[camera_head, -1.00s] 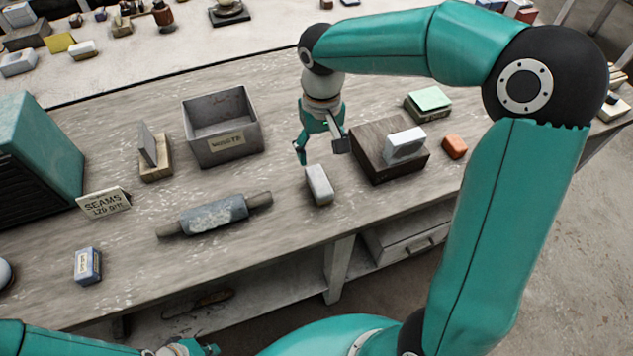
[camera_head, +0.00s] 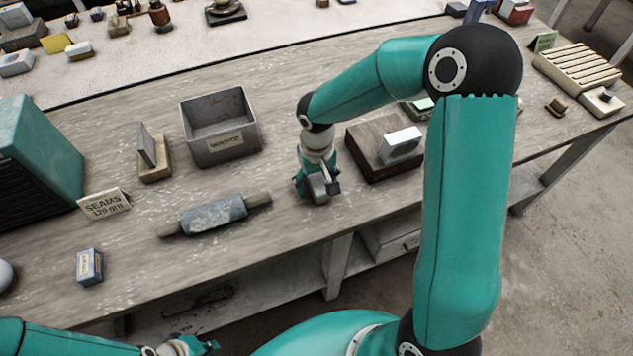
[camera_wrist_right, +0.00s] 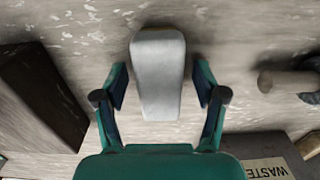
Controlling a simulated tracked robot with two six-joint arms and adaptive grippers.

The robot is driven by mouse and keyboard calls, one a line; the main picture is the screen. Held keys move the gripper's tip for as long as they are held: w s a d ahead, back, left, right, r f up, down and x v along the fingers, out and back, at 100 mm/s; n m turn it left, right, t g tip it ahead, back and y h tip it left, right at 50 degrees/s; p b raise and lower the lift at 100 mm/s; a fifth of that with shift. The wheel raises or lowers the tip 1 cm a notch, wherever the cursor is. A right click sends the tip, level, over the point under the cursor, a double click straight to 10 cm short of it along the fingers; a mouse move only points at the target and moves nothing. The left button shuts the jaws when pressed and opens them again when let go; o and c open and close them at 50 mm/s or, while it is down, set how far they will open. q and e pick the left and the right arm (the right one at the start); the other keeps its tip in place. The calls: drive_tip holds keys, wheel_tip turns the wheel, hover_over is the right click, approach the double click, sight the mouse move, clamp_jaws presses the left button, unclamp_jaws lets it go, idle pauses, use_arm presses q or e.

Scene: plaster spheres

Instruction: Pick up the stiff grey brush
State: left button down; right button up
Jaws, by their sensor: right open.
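My right gripper (camera_head: 318,188) is low over the front middle of the bench, open around a pale grey block. In the right wrist view, the block (camera_wrist_right: 158,75) lies between the two open fingers (camera_wrist_right: 160,90), with a gap on both sides. Its near end reaches towards the palm. No bristles show on it, so I cannot tell whether it is the grey brush. In the head view the gripper hides most of it. My left gripper (camera_head: 190,347) is at the bottom edge, partly cut off, and its jaws are unclear.
A grey waste box (camera_head: 222,128) stands behind left of the right gripper. A grey roller (camera_head: 213,215) lies left of it. A dark wooden block (camera_head: 375,150) with a pale block (camera_head: 402,145) on it stands right. Bench front is clear near the blue box (camera_head: 89,266).

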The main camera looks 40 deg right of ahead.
sight(316, 179)
drive_tip(key=shift+c, duration=0.2)
drive_tip(key=c, duration=1.2)
drive_tip(key=shift+c, duration=0.2)
wheel_tip(316, 179, up, 20)
